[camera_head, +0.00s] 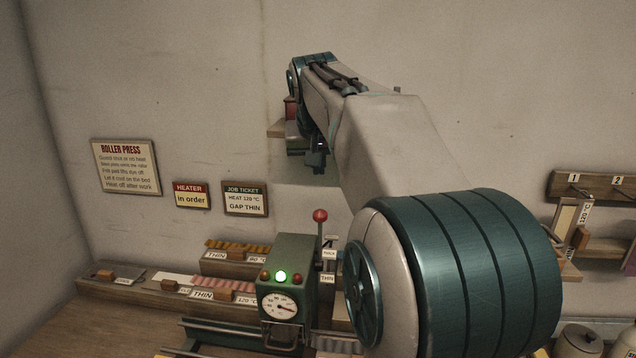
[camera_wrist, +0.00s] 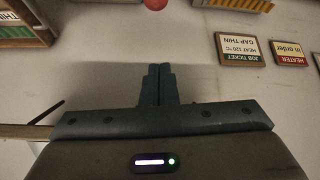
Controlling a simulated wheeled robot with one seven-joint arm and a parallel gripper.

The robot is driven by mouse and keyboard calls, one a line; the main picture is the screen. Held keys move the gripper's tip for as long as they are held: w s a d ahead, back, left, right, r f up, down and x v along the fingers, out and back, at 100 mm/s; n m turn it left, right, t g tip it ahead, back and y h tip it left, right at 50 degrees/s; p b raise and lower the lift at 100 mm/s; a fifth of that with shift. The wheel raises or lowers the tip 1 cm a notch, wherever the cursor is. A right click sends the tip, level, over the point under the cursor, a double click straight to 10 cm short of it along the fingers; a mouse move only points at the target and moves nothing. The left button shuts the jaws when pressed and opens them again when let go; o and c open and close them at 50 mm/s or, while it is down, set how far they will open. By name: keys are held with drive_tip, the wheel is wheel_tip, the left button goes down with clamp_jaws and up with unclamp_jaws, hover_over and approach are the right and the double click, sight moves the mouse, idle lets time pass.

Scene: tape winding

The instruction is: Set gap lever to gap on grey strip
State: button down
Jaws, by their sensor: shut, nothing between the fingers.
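The gap lever (camera_head: 320,232) stands upright beside the dark green roller press (camera_head: 292,265), with a red ball knob at its top. Two small tags sit by it; the lower reads THIN (camera_head: 328,279), the upper is too small to read surely. The red knob (camera_wrist: 155,4) also shows at the top edge of the wrist view. My gripper (camera_head: 316,165) is above and apart from the lever, near the wall, shut and empty; its closed fingers (camera_wrist: 158,72) show in the wrist view. A greyish strip (camera_head: 126,274) seems to lie at the bench's left; its tag is unreadable.
A job ticket (camera_head: 245,198) on the wall reads HEAT 120 °C, GAP THIN. The press has a lit green lamp (camera_head: 281,276) and a dial. A pink strip (camera_head: 222,286) and an orange strip (camera_head: 238,247) lie on racks to its left. My arm hides the bench right of the press.

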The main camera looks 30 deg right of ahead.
wheel_tip(320, 180, down, 9)
drive_tip(key=d+p, duration=0.1)
drive_tip(key=shift+w+p, duration=0.3)
drive_tip(key=shift+w, duration=0.15)
drive_tip(key=shift+a+r, duration=0.1)
